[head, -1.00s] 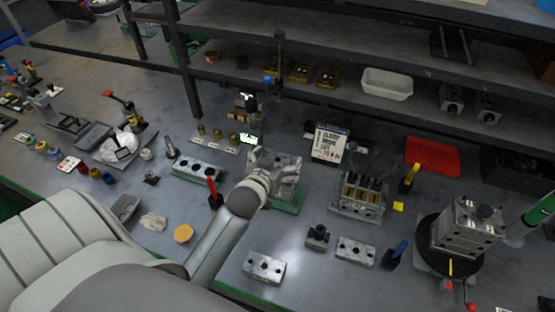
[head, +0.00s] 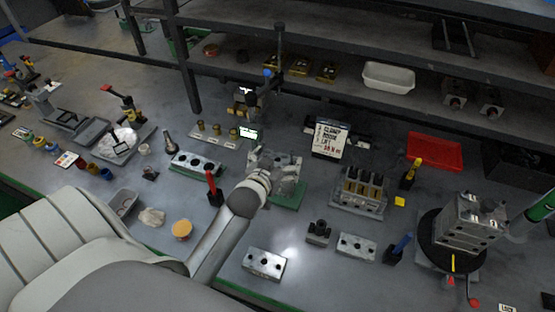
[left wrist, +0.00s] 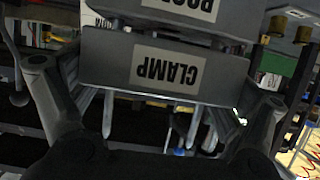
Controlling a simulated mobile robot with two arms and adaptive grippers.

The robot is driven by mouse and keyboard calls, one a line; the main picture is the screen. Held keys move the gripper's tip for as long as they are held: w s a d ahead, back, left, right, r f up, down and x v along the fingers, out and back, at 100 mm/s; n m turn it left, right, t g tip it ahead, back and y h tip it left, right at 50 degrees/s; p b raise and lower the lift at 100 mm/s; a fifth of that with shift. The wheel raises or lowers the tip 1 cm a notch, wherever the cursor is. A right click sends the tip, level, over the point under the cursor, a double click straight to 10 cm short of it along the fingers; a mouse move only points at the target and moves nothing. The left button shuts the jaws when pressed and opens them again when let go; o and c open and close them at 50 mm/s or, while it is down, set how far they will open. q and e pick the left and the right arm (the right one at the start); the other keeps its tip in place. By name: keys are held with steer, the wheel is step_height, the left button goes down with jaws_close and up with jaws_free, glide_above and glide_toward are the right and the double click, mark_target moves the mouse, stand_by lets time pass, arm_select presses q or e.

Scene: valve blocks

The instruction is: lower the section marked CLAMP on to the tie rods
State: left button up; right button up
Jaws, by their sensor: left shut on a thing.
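My left gripper (head: 272,180) is over the metal assembly on a green base (head: 289,201) at the middle of the bench. In the left wrist view its fingers (left wrist: 155,95) are on both sides of the grey section marked CLAMP (left wrist: 228,88), shut on it. The label reads upside down there. Another labelled grey section (left wrist: 225,18), its label cut by the frame's top, lies close by CLAMP with a narrow dark gap visible between them. Several silver tie rods (left wrist: 171,118) show beyond CLAMP's opposite edge. I cannot tell how they pass its holes. My right gripper is not in view.
A valve block with yellow-brown parts (head: 362,190) and a sign (head: 328,138) stand right of the assembly. A red-handled tool (head: 212,188) and a drilled block (head: 196,163) are to its left. Loose blocks (head: 264,263) lie in front. A shelf (head: 330,75) overhangs behind.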

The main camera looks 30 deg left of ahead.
arm_select(q)
steer(key=shift+f, duration=0.4)
steer(key=o, duration=1)
steer(key=shift+s, duration=0.1)
steer(key=v, duration=1.2)
steer(key=shift+d+f, duration=0.1)
